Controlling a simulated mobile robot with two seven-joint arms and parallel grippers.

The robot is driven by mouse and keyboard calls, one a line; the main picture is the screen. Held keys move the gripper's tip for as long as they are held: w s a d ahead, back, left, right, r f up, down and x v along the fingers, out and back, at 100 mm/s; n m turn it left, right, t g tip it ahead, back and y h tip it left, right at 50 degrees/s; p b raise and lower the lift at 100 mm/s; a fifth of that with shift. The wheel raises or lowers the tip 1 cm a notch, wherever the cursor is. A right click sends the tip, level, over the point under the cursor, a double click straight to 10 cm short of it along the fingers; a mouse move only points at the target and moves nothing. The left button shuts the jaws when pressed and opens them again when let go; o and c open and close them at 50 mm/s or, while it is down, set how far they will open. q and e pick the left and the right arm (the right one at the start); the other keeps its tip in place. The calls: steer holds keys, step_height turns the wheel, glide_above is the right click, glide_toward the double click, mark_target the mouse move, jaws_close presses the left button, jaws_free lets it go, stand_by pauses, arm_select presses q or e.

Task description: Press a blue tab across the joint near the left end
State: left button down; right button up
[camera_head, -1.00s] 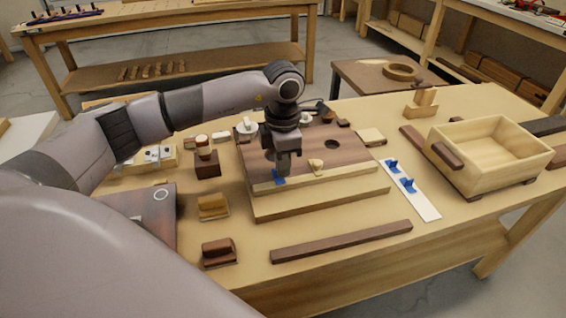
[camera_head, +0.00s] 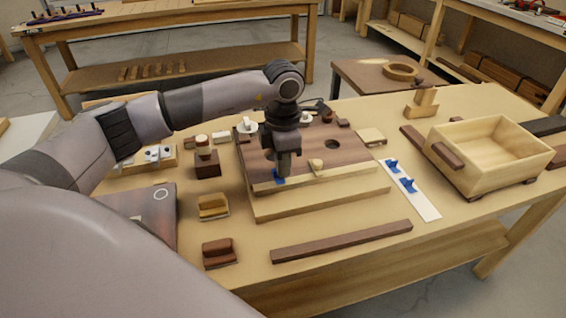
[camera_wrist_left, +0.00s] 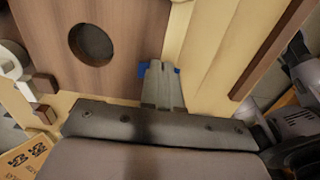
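My left gripper (camera_head: 283,172) points down at the joint between the brown panel (camera_head: 345,157) and the pale wood strip (camera_head: 345,178), near its left end. Its fingers are shut on a blue tab (camera_head: 279,177). In the left wrist view the closed fingertips (camera_wrist_left: 160,70) sit at the joint, with blue tab (camera_wrist_left: 143,69) showing on both sides. The tab's underside is hidden, so I cannot tell whether it fully touches the wood. Two other blue tabs (camera_head: 392,165) (camera_head: 408,184) stand on a white strip (camera_head: 426,208) to the right. My right gripper is not in view.
A pale wooden box (camera_head: 490,155) stands at the right. A long brown bar (camera_head: 342,241) lies in front of the panel. Small wooden blocks (camera_head: 213,206) (camera_head: 219,253) sit left of the panel. The bench between bar and white strip is clear.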

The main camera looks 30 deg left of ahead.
arm_select(q)
steer(key=shift+f+b, duration=0.3)
steer(key=shift+f, duration=0.15)
stand_by(0.3)
steer(key=shift+s+f, duration=0.1)
steer(key=shift+f, duration=0.05)
stand_by(1.0)
stand_by(0.4)
steer(key=c, duration=0.9)
jaws_free()
steer(key=shift+r, duration=0.2)
steer(key=shift+r+p, duration=2.65)
steer(key=shift+r, duration=1.1)
